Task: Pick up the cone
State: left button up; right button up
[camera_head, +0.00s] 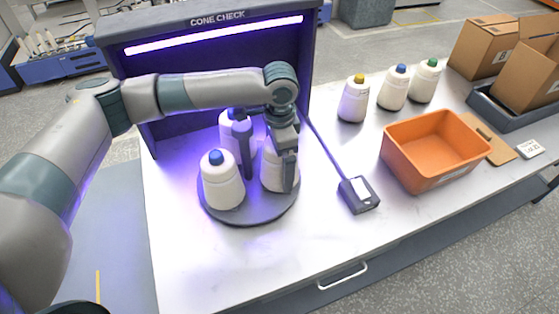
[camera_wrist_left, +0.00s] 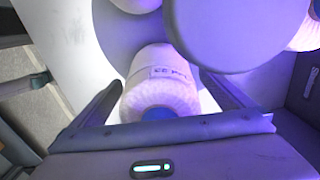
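Several white cones stand on a round grey turntable (camera_head: 250,216) inside the lit check booth. A blue-tipped cone (camera_head: 222,183) is at the front left, another cone (camera_head: 228,128) is behind, and a third cone (camera_head: 272,178) is at the right, partly hidden by my left gripper (camera_head: 266,178). The gripper points down, with its fingers spread. In the left wrist view, a cone with a blue tip and printed label (camera_wrist_left: 163,78) lies between the fingers of the left gripper (camera_wrist_left: 163,95), with small gaps on both sides. My right gripper is out of view.
A cone-check booth (camera_head: 215,45) surrounds the turntable at the back. A small grey device (camera_head: 358,195) and an orange bin (camera_head: 434,150) are to the right. Yellow-, blue- and green-tipped cones (camera_head: 354,100) stand behind the bin. The table front is clear.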

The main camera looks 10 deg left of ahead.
pick_arm(q)
jog(key=c, duration=1.3)
jog(key=shift+r, duration=0.15)
notch_tip(320, 180, up, 16)
jog(key=b, duration=0.4)
jog(key=shift+w, duration=0.1)
jog(key=shift+r+b, duration=0.7)
jog(key=shift+r, duration=5.2)
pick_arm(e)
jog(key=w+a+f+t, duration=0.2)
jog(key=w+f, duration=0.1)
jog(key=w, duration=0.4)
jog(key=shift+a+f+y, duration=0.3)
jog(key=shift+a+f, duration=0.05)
pick_arm(q)
jog(key=shift+r, duration=0.1)
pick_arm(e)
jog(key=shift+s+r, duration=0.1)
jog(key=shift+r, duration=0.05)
